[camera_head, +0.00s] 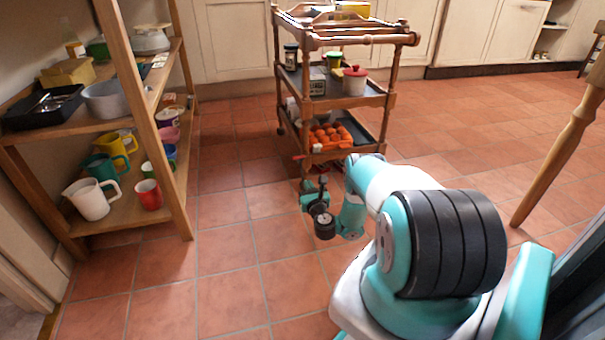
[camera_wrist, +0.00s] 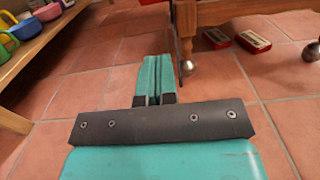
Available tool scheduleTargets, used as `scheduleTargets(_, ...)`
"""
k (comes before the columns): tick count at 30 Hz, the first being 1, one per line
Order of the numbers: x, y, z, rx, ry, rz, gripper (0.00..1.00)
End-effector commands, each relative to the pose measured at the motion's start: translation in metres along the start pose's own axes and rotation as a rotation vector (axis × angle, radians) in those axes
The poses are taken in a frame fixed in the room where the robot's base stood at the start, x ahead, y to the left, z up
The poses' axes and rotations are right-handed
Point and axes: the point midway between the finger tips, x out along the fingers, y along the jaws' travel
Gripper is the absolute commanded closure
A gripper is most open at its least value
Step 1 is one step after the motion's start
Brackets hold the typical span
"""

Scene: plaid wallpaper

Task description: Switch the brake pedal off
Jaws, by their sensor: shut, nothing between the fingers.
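The wooden serving trolley (camera_head: 388,75) stands ahead of my gripper (camera_head: 308,190). A small red piece (camera_head: 298,157) shows low at its near left corner, close above my gripper; it may be the brake pedal, but I cannot tell for sure. In the wrist view, my gripper (camera_wrist: 153,68) is shut and empty, its turquoise fingers together and pointing at the floor near the trolley leg (camera_wrist: 186,25). That leg ends in a metal ball caster (camera_wrist: 187,68), just right of and beyond the fingertips. A thin dark strip (camera_wrist: 178,62) runs beside the leg. I see no contact.
Two red boxes (camera_wrist: 216,39) (camera_wrist: 251,42) lie on the floor under the trolley. Another caster (camera_wrist: 311,52) is at the right. A wooden shelf (camera_head: 160,125) with mugs and bowls stands left. A wooden leg (camera_head: 560,150) rises at right. Tiled floor (camera_head: 225,265) between is clear.

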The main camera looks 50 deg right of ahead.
Motion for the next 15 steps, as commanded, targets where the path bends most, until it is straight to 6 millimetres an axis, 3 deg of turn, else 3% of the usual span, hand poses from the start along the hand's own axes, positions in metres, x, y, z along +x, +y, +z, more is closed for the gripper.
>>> scheduleTargets(1, 0.005, 0.001, -0.008, -0.001, -0.002, 0.001, 1.00)
scheduleTargets(15, 0.035, 0.003, -0.007, -0.002, -0.002, 0.005, 1.00)
